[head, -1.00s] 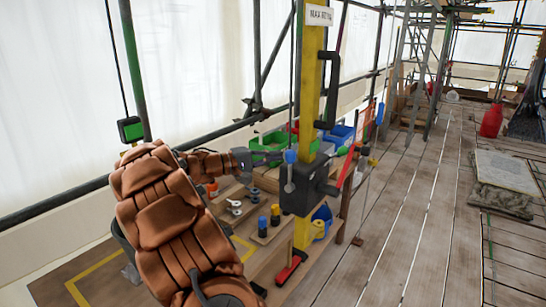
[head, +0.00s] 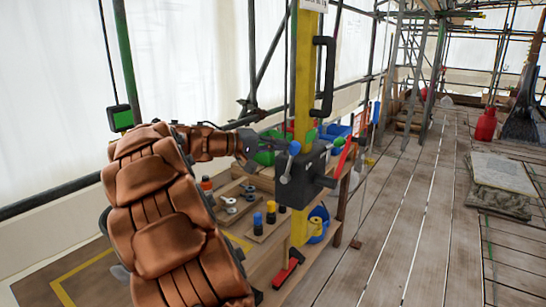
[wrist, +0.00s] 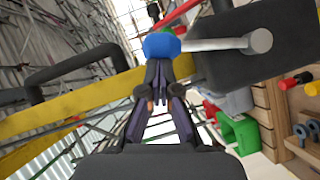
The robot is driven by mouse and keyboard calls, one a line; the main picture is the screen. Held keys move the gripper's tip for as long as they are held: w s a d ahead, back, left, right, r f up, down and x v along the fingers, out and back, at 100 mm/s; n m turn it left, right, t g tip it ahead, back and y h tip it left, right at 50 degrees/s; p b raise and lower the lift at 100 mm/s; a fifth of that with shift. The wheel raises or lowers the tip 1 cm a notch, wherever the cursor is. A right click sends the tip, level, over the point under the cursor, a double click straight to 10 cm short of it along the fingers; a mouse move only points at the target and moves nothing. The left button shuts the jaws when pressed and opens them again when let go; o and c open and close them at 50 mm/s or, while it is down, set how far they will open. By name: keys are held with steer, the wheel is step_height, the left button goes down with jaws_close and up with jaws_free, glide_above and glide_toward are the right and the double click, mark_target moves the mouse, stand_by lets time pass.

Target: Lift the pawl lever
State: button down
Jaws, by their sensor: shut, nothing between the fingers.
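The pawl lever is a short grey rod with a blue ball knob (head: 294,148), on the front of a dark box (head: 309,172) on a yellow post (head: 303,75). It stands up from its pivot and leans slightly right in the head view. In the wrist view the blue knob (wrist: 162,45) is right at the fingertips, with its rod running right to the dark box. My gripper (head: 284,146) is shut with nothing between the fingers, its tips against or very close to the knob; I cannot tell whether they touch.
A black handle (head: 325,75) sticks out from the post above the box. A red-handled bar (head: 344,155) rises at the box's right. Below is a wooden bench with blue and yellow cylinders and a red tool (head: 289,268).

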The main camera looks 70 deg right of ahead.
steer(key=s+m+b, duration=0.1)
steer(key=b, duration=0.1)
steer(key=s+f+t+b, duration=0.1)
steer(key=b, duration=0.1)
steer(key=s+m+t+b, duration=0.1)
steer(key=b, duration=0.1)
steer(key=shift+s+a+f+m+y+b, duration=0.15)
steer(key=shift+s+a+m+y+b, duration=0.15)
steer(key=shift+s+a+y+b, duration=0.1)
steer(key=s+b, duration=0.1)
steer(key=m+t+b, duration=0.1)
steer(key=b, duration=0.1)
steer(key=s+t+b, duration=0.1)
steer(key=shift+s+a+f+m+b, duration=0.25)
steer(key=shift+s+f+m+b, duration=0.05)
steer(key=shift+s+m+b, duration=0.1)
steer(key=p, duration=0.1)
glide_toward(291, 152)
step_height(291, 152, up, 3)
steer(key=a, duration=0.2)
steer(key=shift+s+d, duration=0.1)
steer(key=shift+s, duration=0.1)
stand_by(0.5)
